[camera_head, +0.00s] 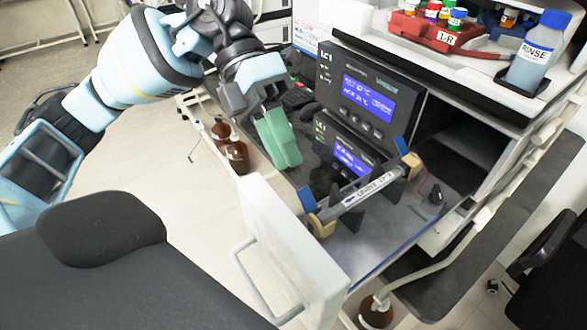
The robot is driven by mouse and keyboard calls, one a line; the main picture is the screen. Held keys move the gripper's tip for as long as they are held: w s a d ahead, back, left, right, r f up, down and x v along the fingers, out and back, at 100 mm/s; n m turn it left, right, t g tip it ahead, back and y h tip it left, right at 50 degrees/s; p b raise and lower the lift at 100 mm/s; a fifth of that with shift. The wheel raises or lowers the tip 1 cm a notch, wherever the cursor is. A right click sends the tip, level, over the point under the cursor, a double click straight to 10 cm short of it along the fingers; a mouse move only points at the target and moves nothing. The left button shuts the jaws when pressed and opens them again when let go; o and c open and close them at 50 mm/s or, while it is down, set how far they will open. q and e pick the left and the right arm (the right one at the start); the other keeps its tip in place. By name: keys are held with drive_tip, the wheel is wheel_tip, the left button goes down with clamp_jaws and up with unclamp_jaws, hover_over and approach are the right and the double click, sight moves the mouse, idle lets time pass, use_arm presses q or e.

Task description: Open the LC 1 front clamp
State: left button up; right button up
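The upper LC 1 unit (372,95) is dark with a lit blue display. A second unit (345,150) with a blue display sits below it. In front of them a grey labelled column (368,191) lies slanted over an open drawer-like tray (375,235). Tan end pieces with blue tabs sit at its near end (321,224) and far end (411,163). Black clamp-like pieces (397,190) stand along the column; I cannot tell whether they are open. My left gripper (279,140), with green fingers, is up and left of the column, apart from it. Its finger gap is unclear. My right gripper is out of view.
A white door panel with a handle (290,245) stands at the near left of the tray. Brown bottles (237,157) stand left of the units. A rinse bottle (535,55) and a red vial rack (430,30) are on top. A black chair (550,265) is at right.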

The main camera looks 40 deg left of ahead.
use_arm(q)
drive_tip(key=shift+v, duration=1.25)
